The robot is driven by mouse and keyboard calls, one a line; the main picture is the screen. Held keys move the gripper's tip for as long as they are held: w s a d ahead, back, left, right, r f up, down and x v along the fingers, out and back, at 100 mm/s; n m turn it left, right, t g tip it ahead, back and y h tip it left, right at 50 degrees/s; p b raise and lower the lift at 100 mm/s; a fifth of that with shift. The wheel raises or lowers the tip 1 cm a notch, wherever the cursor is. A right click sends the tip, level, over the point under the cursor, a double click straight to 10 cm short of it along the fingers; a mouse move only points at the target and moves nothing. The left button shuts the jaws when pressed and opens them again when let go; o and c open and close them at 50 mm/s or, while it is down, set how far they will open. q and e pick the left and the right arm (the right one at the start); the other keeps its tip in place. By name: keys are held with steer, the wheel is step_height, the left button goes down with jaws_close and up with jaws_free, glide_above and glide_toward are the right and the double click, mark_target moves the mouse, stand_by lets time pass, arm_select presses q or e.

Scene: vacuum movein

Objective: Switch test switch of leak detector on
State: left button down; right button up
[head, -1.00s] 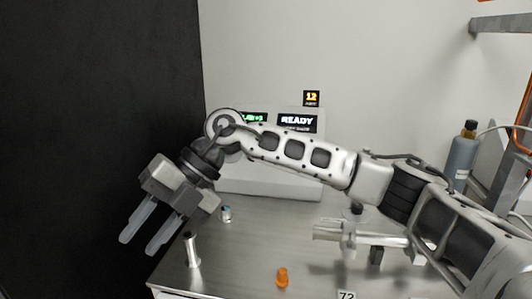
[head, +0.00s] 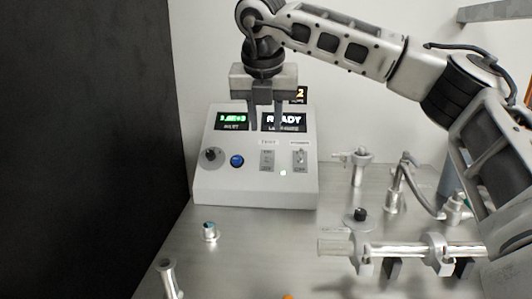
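The leak detector (head: 215,188) is a light grey console with a sloped front at the back of the metal bench. It has a green-lit display (head: 231,120) and a READY display (head: 290,122), partly covered by my gripper. The test switch (head: 267,160) sits under a TEST label at the panel's middle; its lever position is too small to tell. My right gripper (head: 265,124) points down in front of the displays, above the test switch. Its two fingers are apart with nothing between them. Whether it touches the panel cannot be told. My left gripper is not in view.
Beside the test switch are a second switch (head: 299,158), a small lit lamp (head: 283,173), a blue button (head: 237,161) and a black knob (head: 211,155). Metal pipe fittings (head: 400,249) stand at the right. A small capped cylinder (head: 210,231) stands in front.

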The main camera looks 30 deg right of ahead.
mark_target(267, 160)
steer(key=x, duration=0.9)
steer(key=shift+f, duration=0.15)
steer(key=shift+w, duration=0.1)
jaws_close()
